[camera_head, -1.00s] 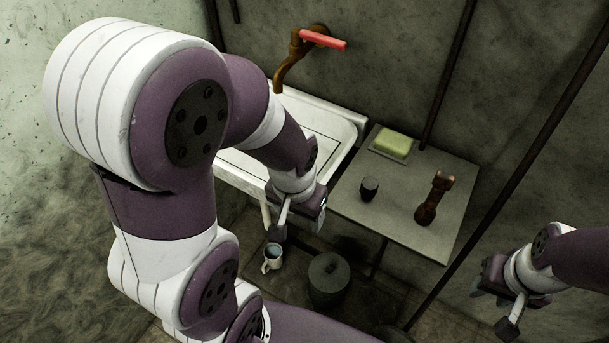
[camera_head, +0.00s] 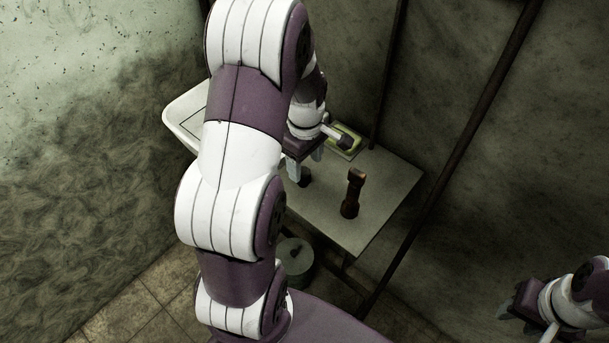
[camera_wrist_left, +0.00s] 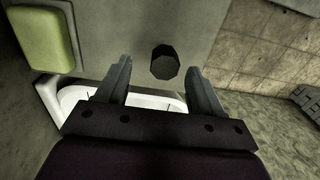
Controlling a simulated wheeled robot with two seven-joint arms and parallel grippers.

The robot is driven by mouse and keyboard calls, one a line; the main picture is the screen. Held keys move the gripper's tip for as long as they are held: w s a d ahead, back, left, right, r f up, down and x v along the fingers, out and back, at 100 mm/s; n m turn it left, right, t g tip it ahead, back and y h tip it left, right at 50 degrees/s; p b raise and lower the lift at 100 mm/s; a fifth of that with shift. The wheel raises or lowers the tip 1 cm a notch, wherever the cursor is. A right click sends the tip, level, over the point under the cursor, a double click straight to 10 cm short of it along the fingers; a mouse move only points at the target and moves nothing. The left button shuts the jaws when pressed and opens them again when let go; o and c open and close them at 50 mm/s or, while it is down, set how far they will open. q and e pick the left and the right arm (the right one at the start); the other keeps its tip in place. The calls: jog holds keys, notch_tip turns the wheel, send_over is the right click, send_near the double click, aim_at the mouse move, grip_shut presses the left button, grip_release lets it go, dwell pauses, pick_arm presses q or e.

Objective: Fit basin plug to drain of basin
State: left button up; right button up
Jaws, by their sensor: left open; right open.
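The basin plug, a small dark faceted piece (camera_wrist_left: 165,62), stands on the grey side table. In the left wrist view it lies beyond and between the spread fingers of my left gripper (camera_wrist_left: 160,80), apart from both. In the head view the plug (camera_head: 305,176) shows just under the left gripper (camera_head: 303,165), which is open and empty. The white basin (camera_head: 184,112) is at the left, mostly behind my left arm; its rim also shows in the wrist view (camera_wrist_left: 52,100). Its drain is hidden. My right gripper (camera_head: 515,305) is at the lower right, open, far from the table.
On the table (camera_head: 378,190) stand a brown brush-like object (camera_head: 351,193) and a green soap on a dish (camera_head: 345,138), close to my left gripper. A grey lidded pot (camera_head: 296,262) is on the floor below. Dark pipes run up the wall.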

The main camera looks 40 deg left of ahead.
aim_at(303, 172)
pick_arm(q)
jog(key=f, duration=0.3)
jog(key=shift+s+a, duration=0.1)
jog(key=shift+s, duration=0.25)
jog(key=shift+a+f, duration=0.1)
jog(key=shift+f, duration=0.15)
jog(key=c, duration=1.1)
jog(key=shift+c, duration=0.2)
